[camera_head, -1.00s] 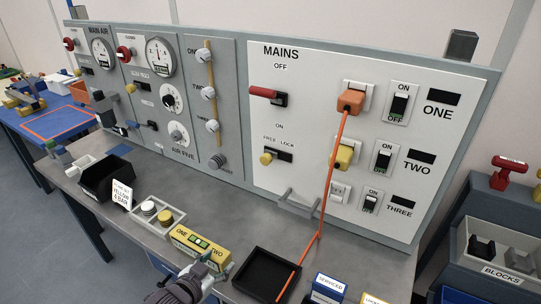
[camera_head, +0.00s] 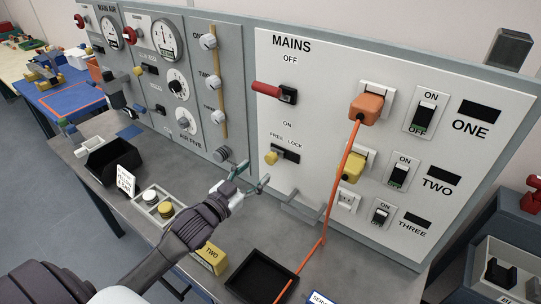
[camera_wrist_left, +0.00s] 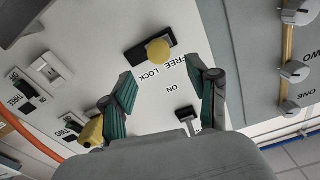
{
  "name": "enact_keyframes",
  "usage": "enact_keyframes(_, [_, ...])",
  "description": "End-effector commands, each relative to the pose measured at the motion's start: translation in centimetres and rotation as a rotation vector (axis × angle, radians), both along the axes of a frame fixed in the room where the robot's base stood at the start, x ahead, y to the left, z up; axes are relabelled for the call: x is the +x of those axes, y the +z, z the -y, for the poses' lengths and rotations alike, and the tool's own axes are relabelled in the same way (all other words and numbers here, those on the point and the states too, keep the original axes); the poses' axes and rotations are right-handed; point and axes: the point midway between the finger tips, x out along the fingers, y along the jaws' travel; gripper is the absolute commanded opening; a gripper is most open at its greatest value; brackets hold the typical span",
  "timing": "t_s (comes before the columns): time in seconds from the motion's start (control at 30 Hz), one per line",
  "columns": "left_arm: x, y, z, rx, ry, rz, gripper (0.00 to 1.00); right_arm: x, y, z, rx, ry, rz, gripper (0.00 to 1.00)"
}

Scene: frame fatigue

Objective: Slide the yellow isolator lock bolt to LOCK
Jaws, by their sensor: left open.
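The yellow bolt knob (camera_head: 271,158) sits at the left end of its black slot (camera_head: 290,154), on the FREE side of the white MAINS panel (camera_head: 310,150). In the left wrist view the knob (camera_wrist_left: 158,50) shows beyond the fingers, with the FREE and LOCK lettering turned round. My left gripper (camera_head: 252,176) is open and empty, below and to the left of the knob in the head view. In the wrist view its green-padded fingers (camera_wrist_left: 165,78) are spread, apart from the knob. My right gripper is not in view.
A red MAINS handle (camera_head: 267,88) is above the bolt. A grey bracket (camera_head: 300,208) juts out below. A black tray (camera_head: 262,275) and a yellow box (camera_head: 210,258) are on the bench.

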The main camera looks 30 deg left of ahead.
Motion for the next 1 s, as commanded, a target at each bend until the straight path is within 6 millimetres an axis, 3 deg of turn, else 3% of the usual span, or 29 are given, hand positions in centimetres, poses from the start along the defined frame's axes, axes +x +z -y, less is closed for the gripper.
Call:
enact_keyframes(0.13, [3.3,0.3,0.4,0.001,0.002,0.001,0.60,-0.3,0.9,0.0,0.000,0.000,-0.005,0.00])
enact_keyframes(0.33, [6.3,0.1,0.9,0.000,0.001,-0.001,0.60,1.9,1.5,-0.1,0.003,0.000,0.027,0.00])
enact_keyframes(0.5, [7.4,0.0,1.0,0.000,0.000,-0.002,0.60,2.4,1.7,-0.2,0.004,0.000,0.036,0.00])
enact_keyframes(0.8, [7.5,-0.1,1.1,0.001,0.000,-0.002,0.60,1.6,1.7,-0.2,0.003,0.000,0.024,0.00])
enact_keyframes(1.0, [7.5,-0.1,1.1,0.000,0.000,-0.002,0.26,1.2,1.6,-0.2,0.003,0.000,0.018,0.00])
